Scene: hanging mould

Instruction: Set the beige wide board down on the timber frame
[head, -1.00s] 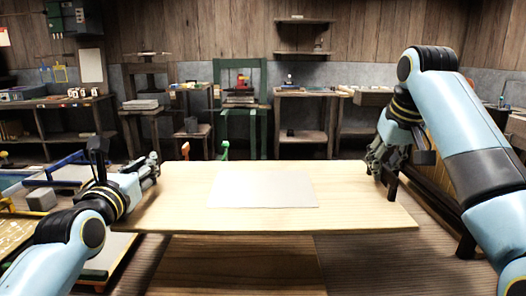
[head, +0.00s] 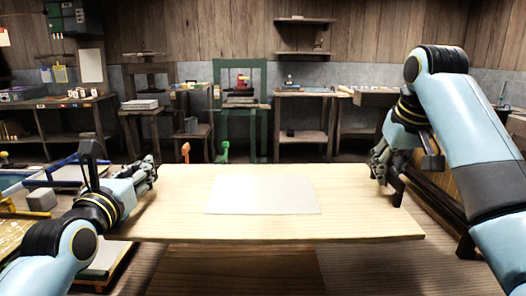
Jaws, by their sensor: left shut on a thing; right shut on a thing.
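The beige wide board (head: 170,208) spans the middle of the head view, roughly level, with a pale grey sheet (head: 262,194) lying on it. My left gripper (head: 148,172) is shut on the board's left edge. My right gripper (head: 379,166) is shut on its right edge; the exact contact at both is hard to see. A brown wooden surface (head: 235,272) shows below the board's front edge, mostly hidden by it. I cannot tell whether this is part of the timber frame, nor how large the gap is.
A green press frame (head: 263,90) and wooden tables (head: 305,95) stand along the back wall. A wooden stand (head: 147,110) is at the back left. Blue-edged trays (head: 60,180) and a grey block (head: 41,200) are at the left. Floor (head: 375,265) is open at the lower right.

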